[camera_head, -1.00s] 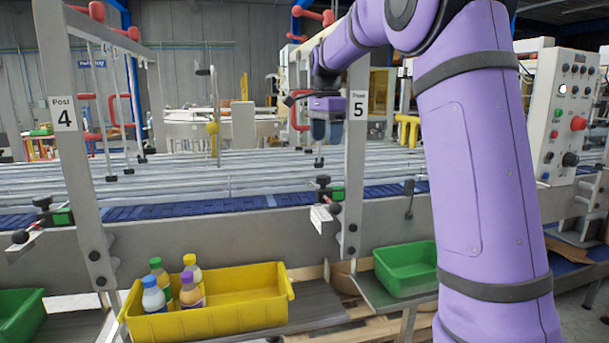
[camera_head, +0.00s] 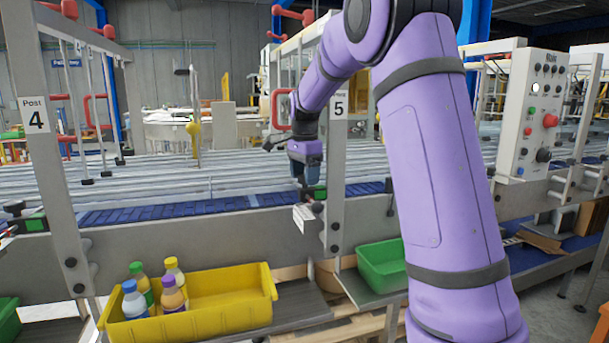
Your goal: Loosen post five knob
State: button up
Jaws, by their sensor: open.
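Post five (camera_head: 338,150) is a grey upright with a "5" label, just right of the middle. A bracket with a green block (camera_head: 319,193) sits beside the post at the conveyor's near edge. A black round knob (camera_head: 318,207) shows on this bracket, above a white plate (camera_head: 304,219). My gripper (camera_head: 307,181) points down right over the bracket, left of the post, and hides its upper part. Its jaws are open and nothing shows between them. I cannot tell whether the fingers touch the bracket or its upper knob.
Post four (camera_head: 38,130) stands at the left with a similar bracket. A yellow bin (camera_head: 235,308) with several bottles and a green bin (camera_head: 378,268) sit below the conveyor (camera_head: 220,175). A control panel (camera_head: 533,110) stands at the right. Red-handled rails hang overhead.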

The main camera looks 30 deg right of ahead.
jog(key=c, duration=0.9)
jog(key=shift+c, duration=0.2)
